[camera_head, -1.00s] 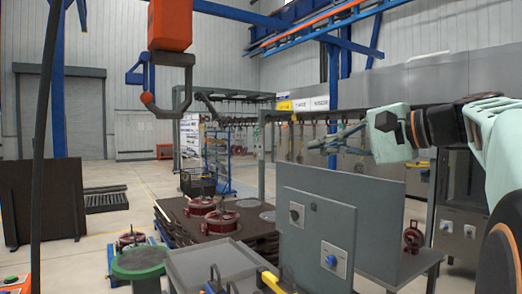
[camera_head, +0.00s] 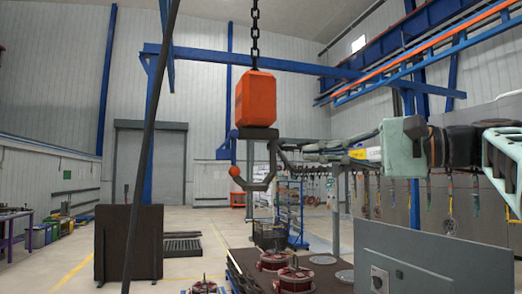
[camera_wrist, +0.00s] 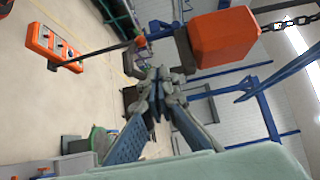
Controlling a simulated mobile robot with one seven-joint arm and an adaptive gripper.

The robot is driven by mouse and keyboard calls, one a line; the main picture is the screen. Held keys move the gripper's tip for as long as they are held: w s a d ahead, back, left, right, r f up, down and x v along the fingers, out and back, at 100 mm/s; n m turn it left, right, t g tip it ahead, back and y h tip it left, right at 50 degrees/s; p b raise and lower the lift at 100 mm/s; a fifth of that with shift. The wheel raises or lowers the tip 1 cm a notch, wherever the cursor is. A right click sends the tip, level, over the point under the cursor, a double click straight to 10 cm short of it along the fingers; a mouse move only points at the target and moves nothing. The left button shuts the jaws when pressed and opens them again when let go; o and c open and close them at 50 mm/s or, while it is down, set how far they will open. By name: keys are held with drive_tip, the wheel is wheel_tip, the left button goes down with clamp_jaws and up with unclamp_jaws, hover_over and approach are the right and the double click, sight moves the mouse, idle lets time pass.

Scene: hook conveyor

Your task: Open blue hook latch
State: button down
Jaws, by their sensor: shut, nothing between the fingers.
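The orange hook block (camera_head: 256,100) hangs from a chain, with a dark grey hook (camera_head: 262,186) below it. The hook's left tip carries an orange-red ball (camera_head: 235,171). I cannot make out a blue latch on the hook. My gripper (camera_head: 284,148) reaches in from the right, its shut fingers close beside the hook's upper right side; contact cannot be told. In the wrist view, the shut fingers (camera_wrist: 160,76) point toward the dark hook, partly hiding it, with the orange block (camera_wrist: 222,40) to their upper right. Nothing shows between the fingers.
A dark slanted pole (camera_head: 150,150) crosses the left of the head view. A grey control cabinet (camera_head: 425,262) stands at lower right, and a dark table with red round parts (camera_head: 290,278) is below the hook. An orange button pendant (camera_wrist: 54,47) shows in the wrist view.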

idle(0.3)
drive_tip(key=s+a+p+x, duration=0.1)
drive_tip(key=s+x, duration=0.1)
drive_tip(key=x, duration=1.1)
drive_tip(key=shift+s, duration=0.3)
